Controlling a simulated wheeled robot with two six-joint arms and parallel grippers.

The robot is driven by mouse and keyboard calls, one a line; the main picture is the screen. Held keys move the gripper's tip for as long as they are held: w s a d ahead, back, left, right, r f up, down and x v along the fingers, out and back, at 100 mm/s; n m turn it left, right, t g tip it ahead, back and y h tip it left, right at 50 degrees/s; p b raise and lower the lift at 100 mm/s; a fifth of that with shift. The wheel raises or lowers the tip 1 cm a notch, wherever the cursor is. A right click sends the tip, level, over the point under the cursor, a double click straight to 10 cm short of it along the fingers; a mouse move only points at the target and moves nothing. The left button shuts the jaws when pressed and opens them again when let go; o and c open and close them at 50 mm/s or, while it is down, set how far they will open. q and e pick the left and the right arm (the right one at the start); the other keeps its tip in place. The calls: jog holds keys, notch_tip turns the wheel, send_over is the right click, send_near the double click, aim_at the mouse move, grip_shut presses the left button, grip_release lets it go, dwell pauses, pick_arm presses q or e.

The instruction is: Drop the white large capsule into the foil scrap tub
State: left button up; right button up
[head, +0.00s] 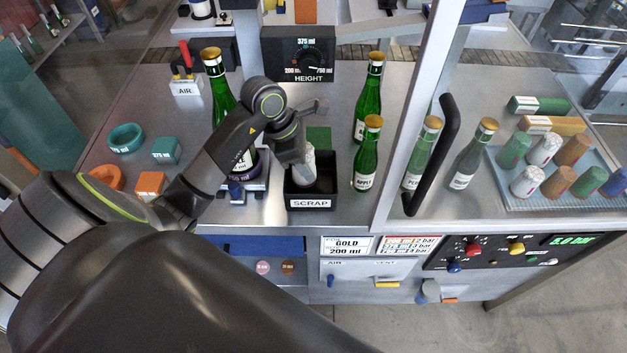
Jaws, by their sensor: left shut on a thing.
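My left gripper (299,149) is shut on a white capsule (308,168), which hangs roughly upright from it. The capsule overlaps the opening of the black scrap tub (312,190), toward its left side. I cannot tell whether its lower end is above the rim or inside. The tub carries a white SCRAP label on its front. The gripper fingers partly cover the capsule's top. My right gripper is not in view.
Green bottles stand to the left (220,95) and right (367,160) of the tub. A HEIGHT dial box (298,54) is behind. Behind the door frame and black handle (437,150), a tray (600,200) holds several capsules. Teal and orange blocks lie at left.

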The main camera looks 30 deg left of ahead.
pick_arm(q)
jog(key=shift+f, duration=0.7)
jog(key=shift+s+f, duration=0.1)
jog(key=shift+f, duration=0.15)
jog(key=o, duration=0.7)
jog(key=shift+b+v, duration=2.15)
jog(key=shift+v, duration=6.6)
